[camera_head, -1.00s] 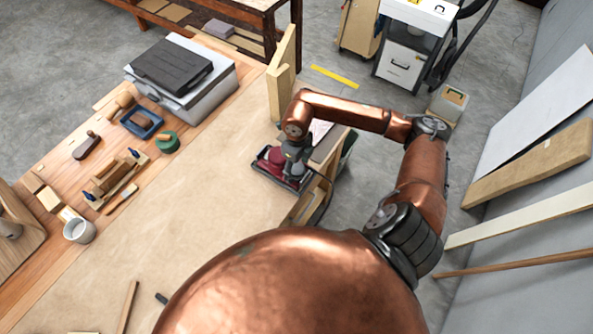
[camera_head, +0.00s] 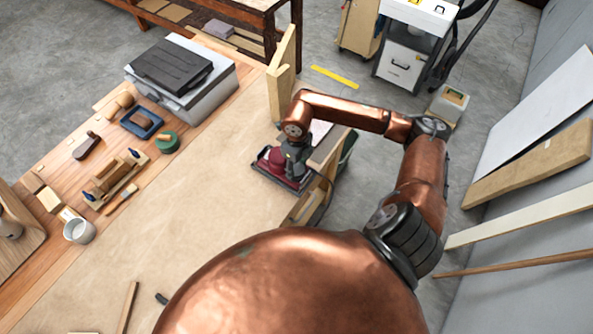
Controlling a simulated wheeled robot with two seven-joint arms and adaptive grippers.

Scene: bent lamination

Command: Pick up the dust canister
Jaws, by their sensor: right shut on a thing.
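A dark red sander (camera_head: 270,162) with a dark base sits at the right edge of the paper-covered bench top. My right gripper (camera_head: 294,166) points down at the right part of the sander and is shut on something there. It appears to be the dust canister, but the fingers and wrist hide most of it, and I cannot make out its outline. I cannot tell whether it touches the sander. My left gripper is not in view.
An upright pale wooden piece (camera_head: 281,85) stands just behind the sander. A wooden frame (camera_head: 318,190) is at the bench's right edge. A white cup (camera_head: 79,231), a green round item (camera_head: 168,142) and hand tools lie at left. The brown paper (camera_head: 190,215) is mostly bare.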

